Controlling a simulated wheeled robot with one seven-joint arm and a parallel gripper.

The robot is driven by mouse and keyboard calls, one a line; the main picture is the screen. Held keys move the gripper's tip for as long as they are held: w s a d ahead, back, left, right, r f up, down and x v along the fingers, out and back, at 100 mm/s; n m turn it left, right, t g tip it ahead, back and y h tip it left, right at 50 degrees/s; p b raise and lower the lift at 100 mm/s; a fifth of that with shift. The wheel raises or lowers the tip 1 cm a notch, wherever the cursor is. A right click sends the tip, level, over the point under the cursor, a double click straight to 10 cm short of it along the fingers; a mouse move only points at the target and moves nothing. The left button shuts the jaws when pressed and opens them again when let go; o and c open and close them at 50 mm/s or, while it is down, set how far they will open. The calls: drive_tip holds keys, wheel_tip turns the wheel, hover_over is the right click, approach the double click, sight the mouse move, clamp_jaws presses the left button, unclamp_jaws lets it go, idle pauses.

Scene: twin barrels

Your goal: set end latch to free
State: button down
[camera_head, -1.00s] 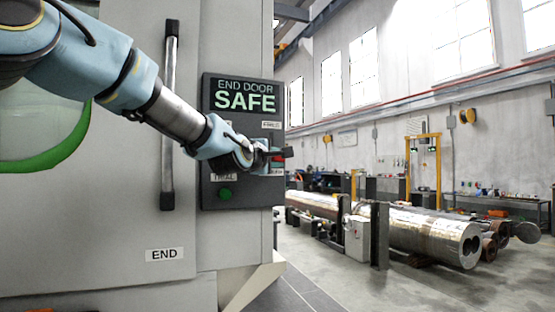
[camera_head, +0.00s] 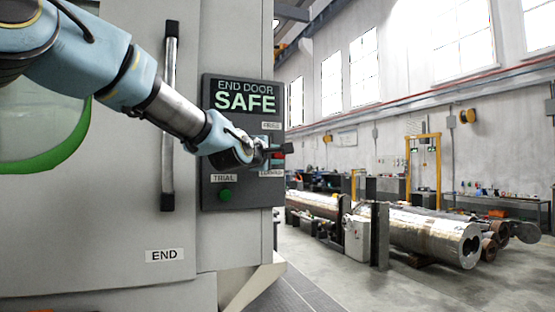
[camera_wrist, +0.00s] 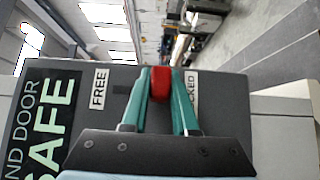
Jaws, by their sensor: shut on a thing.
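The end latch has a red handle (camera_wrist: 160,86) on the dark END DOOR panel (camera_head: 240,91). In the wrist view it sits between the FREE label (camera_wrist: 99,90) and the LOCKED label (camera_wrist: 193,92), a little nearer LOCKED. My gripper (camera_wrist: 161,74) has its two teal fingers on either side of the red handle, shut on it. In the head view my gripper (camera_head: 274,153) is at the panel's right edge and hides most of the latch. The FREE label (camera_head: 271,125) is above it and the LOCKED label (camera_head: 271,173) below. The panel display reads SAFE.
A green button (camera_head: 225,195) with a TRIAL label (camera_head: 223,178) is below my gripper. A vertical door handle (camera_head: 169,120) stands left of the panel, behind my arm. Right of the machine is open floor, with long metal cylinders (camera_head: 425,231) farther back.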

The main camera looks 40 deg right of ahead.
sight(277, 135)
wheel_tip(277, 135, up, 6)
drive_tip(key=shift+f+p, duration=0.2)
drive_tip(key=shift+p, duration=0.25)
drive_tip(key=c, duration=0.7)
unclamp_jaws()
drive_tip(key=shift+a+f, duration=0.1)
drive_tip(key=shift+s+a+b, duration=0.2)
drive_tip(key=shift+a+b, duration=0.15)
drive_tip(key=shift+a, duration=0.25)
drive_tip(key=shift+p+v, duration=0.9)
drive_tip(key=shift+v, duration=3.85)
